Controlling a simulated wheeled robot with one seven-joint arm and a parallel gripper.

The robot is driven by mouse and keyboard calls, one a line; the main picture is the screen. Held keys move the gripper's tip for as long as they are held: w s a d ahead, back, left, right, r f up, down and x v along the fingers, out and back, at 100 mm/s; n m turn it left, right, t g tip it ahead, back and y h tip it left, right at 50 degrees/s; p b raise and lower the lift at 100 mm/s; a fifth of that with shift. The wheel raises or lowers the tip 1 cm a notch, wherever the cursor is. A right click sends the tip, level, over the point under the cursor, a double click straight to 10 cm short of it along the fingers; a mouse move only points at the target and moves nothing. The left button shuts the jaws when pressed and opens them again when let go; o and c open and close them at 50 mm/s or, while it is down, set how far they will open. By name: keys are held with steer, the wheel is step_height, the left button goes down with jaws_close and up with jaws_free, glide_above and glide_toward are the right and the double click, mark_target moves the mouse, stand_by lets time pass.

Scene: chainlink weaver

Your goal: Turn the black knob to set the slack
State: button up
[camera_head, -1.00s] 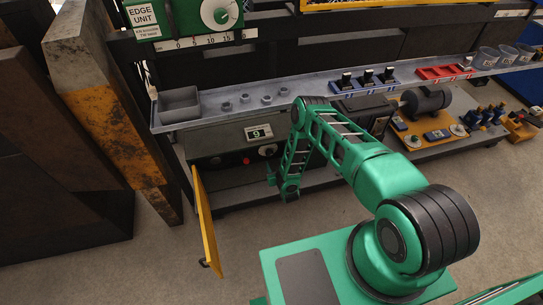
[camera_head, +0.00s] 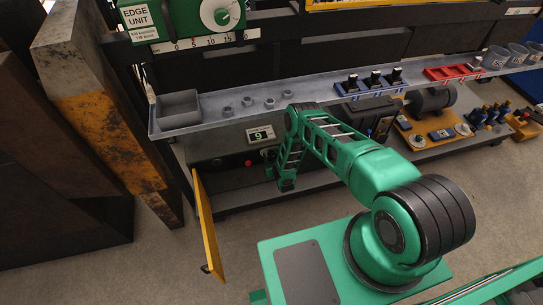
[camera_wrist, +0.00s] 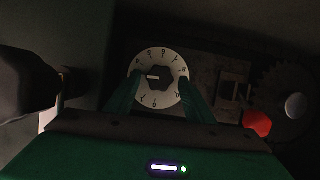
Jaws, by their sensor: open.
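The black knob (camera_wrist: 163,80) sits in the middle of a round white dial (camera_wrist: 160,98) with black marks, and a pale pointer mark on it points left. My gripper (camera_wrist: 160,86) is open, with one green finger on each side of the knob over the dial. Whether the fingers touch the knob cannot be told. In the head view my arm reaches into the open compartment, and my forearm hides the knob and fingers. A small display (camera_head: 260,135) above reads 9.
A red button (camera_wrist: 257,123) is right of the dial and also shows in the head view (camera_head: 248,163). Beside it is a dark toothed disc (camera_wrist: 283,88). A dark rounded body (camera_wrist: 25,85) is at left. A yellow door (camera_head: 207,228) stands open.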

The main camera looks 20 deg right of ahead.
steer(key=shift+w+r, duration=0.1)
steer(key=shift+w+r, duration=0.1)
steer(key=c, duration=1)
steer(key=shift+a+n+h, duration=0.2)
steer(key=shift+n+h, duration=0.1)
steer(key=shift+n, duration=0.2)
steer(key=shift+a+f+n+h, duration=0.1)
steer(key=shift+f+n+h, duration=0.05)
steer(key=shift+n+h, duration=0.45)
steer(key=shift+a+f+n+h, duration=0.15)
steer(key=shift+n+h, duration=0.25)
steer(key=shift+n, duration=0.4)
steer(key=shift+d, duration=0.1)
steer(key=shift+f, duration=0.1)
steer(key=o, duration=1)
steer(key=shift+d, duration=0.1)
